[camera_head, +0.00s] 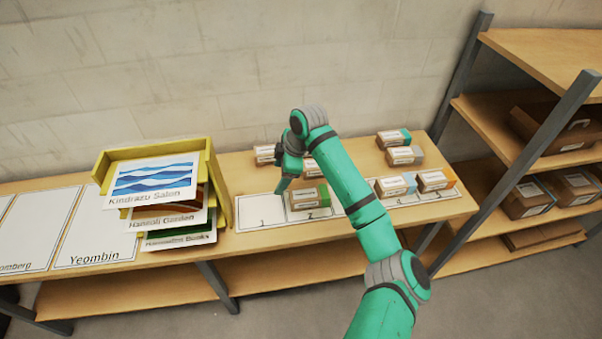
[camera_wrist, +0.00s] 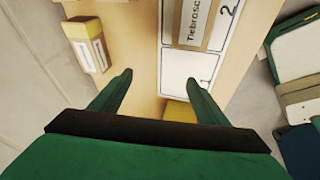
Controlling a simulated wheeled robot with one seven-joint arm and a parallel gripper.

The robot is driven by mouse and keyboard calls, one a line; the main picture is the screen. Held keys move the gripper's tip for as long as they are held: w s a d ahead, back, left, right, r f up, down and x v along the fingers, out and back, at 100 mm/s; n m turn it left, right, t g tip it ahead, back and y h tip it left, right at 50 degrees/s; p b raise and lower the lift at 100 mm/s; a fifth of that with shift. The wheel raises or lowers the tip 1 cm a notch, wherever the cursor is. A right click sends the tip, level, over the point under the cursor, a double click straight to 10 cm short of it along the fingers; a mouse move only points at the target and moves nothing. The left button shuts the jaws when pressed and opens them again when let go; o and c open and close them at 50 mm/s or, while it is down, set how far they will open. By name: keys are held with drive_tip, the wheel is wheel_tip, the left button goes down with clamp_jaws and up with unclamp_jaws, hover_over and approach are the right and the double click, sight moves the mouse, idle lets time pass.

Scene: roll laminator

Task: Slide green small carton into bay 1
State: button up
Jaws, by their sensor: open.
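The green small carton (camera_head: 310,198), with a white label on top, rests on the numbered strip just right of bay 1. Bay 1 (camera_head: 258,213) is a bare white cell at the strip's left end. My gripper (camera_head: 282,186) is above the strip near bay 1, left of the carton. In the wrist view my gripper (camera_wrist: 160,80) has its fingers spread with nothing between them. That view also shows bay 1 (camera_wrist: 186,70) empty, and a labelled carton (camera_wrist: 196,22) lying over the cell marked 2.
A yellow tray (camera_head: 222,185) of stacked pictures stands left of the strip. Other cartons sit behind, including one at the back left (camera_head: 265,153), and to the right, including a blue-ended one (camera_head: 395,185). Shelving (camera_head: 560,120) stands at the right.

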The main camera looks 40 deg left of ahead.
sight(300, 194)
drive_tip(key=d+h, duration=0.1)
drive_tip(key=d, duration=0.1)
drive_tip(key=w+d+r+h, duration=0.1)
drive_tip(key=d+h, duration=0.1)
drive_tip(key=w+d+r+n+h, duration=0.1)
drive_tip(key=d, duration=0.1)
drive_tip(key=shift+w+d+r+t, duration=0.1)
drive_tip(key=shift+w+r+t, duration=0.15)
drive_tip(key=shift+t, duration=0.15)
drive_tip(key=shift+f, duration=0.25)
wheel_tip(300, 194, down, 10)
drive_tip(key=shift+f, duration=0.1)
drive_tip(key=c, duration=1.2)
drive_tip(key=shift+s+a, duration=1.35)
drive_tip(key=shift+s, duration=0.2)
drive_tip(key=shift+s+a, duration=1.3)
drive_tip(key=shift+s, duration=0.3)
drive_tip(key=shift+s+a, duration=1.35)
drive_tip(key=shift+s, duration=0.2)
drive_tip(key=shift+s+a, duration=0.5)
drive_tip(key=shift+s, duration=0.2)
drive_tip(key=shift+s+a, duration=0.45)
drive_tip(key=shift+s, duration=0.2)
drive_tip(key=o, duration=1.7)
drive_tip(key=shift+w, duration=0.1)
drive_tip(key=shift+c, duration=0.2)
